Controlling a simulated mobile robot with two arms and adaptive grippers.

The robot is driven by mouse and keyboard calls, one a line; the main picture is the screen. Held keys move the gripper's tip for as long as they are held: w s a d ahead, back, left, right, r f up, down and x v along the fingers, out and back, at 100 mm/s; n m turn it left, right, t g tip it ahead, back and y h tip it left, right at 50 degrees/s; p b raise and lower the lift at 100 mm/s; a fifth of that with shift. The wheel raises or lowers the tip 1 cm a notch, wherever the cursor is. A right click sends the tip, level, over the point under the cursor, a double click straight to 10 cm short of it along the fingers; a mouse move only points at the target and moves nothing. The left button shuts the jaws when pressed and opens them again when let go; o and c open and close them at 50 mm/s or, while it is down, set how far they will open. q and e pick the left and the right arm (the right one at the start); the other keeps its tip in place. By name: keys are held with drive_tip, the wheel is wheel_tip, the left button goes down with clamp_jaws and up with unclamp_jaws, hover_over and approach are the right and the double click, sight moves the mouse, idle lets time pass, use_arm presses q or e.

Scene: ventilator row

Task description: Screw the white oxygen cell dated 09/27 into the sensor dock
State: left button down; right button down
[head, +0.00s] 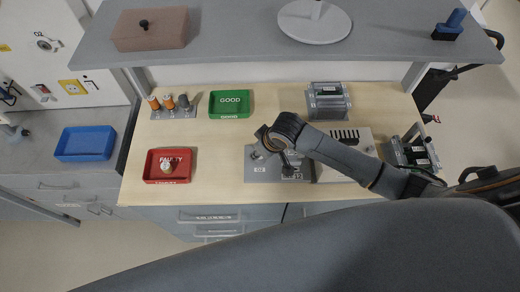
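My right arm comes in from the right, and its gripper (266,151) is above the left part of a grey plate (258,176), which looks like the sensor dock. The wrist and fingers cover much of the plate. A small pale patch shows by the fingers; I cannot tell whether it is a cell, nor whether the fingers are open or shut. A small pale cell-like piece (167,166) is in the red FAULTY tray (150,178). No date is readable. My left gripper is out of view.
A green GOOD tray (230,113) is empty behind the plate. A grey device (328,101) stands at the back right, and another (415,152) at the right edge. A blue tray (86,143) is on the left counter. A shelf (230,35) overhangs the back.

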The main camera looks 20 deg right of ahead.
drive_tip(key=shift+s+f, duration=0.35)
drive_tip(key=shift+f, duration=0.1)
drive_tip(key=m+h, duration=0.1)
drive_tip(key=m, duration=0.1)
drive_tip(key=shift+a+m, duration=0.15)
drive_tip(key=shift+m, duration=0.25)
drive_tip(key=m+h, duration=0.1)
drive_tip(key=m, duration=0.2)
drive_tip(key=c, duration=1.2)
unclamp_jaws()
drive_tip(key=shift+o, duration=0.2)
drive_tip(key=shift+w, duration=0.15)
drive_tip(key=shift+w, duration=0.1)
